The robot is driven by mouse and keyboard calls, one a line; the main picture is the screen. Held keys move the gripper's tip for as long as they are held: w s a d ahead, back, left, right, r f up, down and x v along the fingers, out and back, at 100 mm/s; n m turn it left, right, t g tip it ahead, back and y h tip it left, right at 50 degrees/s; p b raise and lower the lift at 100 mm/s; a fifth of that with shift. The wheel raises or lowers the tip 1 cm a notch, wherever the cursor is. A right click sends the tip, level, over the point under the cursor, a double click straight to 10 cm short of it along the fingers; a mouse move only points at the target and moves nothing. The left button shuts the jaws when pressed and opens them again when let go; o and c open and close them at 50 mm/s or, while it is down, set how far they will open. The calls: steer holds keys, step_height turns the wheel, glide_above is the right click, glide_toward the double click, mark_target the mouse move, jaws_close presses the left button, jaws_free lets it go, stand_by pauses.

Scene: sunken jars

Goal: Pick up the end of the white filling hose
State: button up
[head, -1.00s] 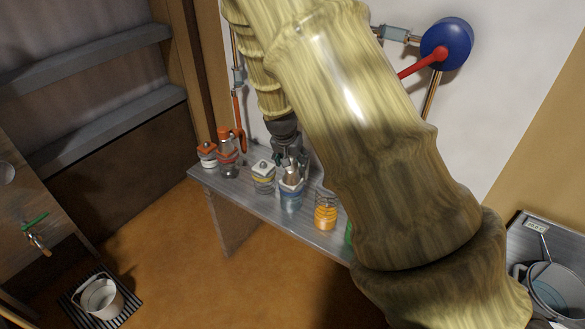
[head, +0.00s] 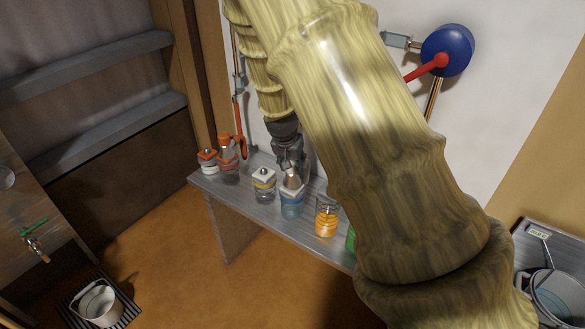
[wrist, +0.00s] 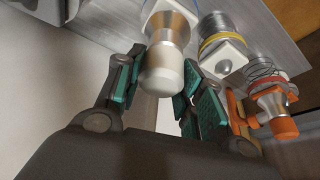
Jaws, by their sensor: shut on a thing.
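My gripper (head: 290,166) is at the blue-banded jar (head: 291,204) on the metal bench. In the wrist view my gripper (wrist: 160,88) has teal pads on both sides of a pale metallic stopper (wrist: 165,60), and is shut on it. The stopper also shows in the head view (head: 292,180), above the jar's white square lid. I cannot make out a white filling hose in either view. My arm hides part of the wall and the right part of the bench.
A yellow-banded jar (head: 264,186) stands just left of my gripper, with orange-topped jars (head: 228,160) farther left. An orange-filled jar (head: 326,216) stands to the right. A bucket (head: 98,303) stands at lower left.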

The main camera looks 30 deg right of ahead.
steer(key=shift+r+b, duration=0.35)
steer(key=shift+r, duration=0.55)
steer(key=s+a+r+b, duration=0.1)
steer(key=s+a+b, duration=0.2)
steer(key=s+a, duration=0.7)
steer(key=shift+s+a+r+b, duration=0.2)
steer(key=shift+s+r+b, duration=0.2)
steer(key=shift+s, duration=0.7)
steer(key=shift+f, duration=0.1)
